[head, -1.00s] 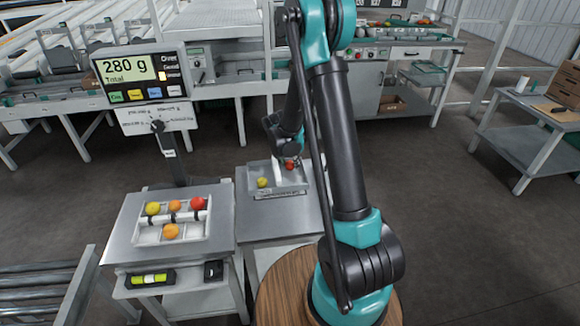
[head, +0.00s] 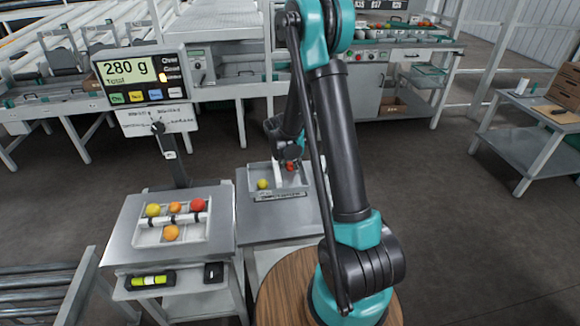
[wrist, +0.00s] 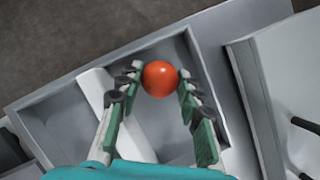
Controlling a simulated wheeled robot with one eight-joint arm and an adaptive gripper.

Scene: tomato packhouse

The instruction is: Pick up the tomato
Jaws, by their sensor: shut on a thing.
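A red tomato (wrist: 160,78) is between the fingertips of my gripper (wrist: 158,86) in the wrist view. My gripper is shut on it, with a finger on each side. In the head view the red tomato (head: 290,166) shows small beside the dark end of my arm, over the right part of a grey tray (head: 281,196). In the wrist view the tray (wrist: 60,98) lies below, with a white divider (wrist: 100,95) across it. I cannot tell whether the tomato is clear of the tray floor.
A yellow tomato (head: 262,184) sits in the tray's left part. To the left, a scale (head: 130,215) holds a white divided tray (head: 200,234) with several tomatoes. The scale's display (head: 130,70) reads 280 g. A side table (head: 540,110) stands at the far right.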

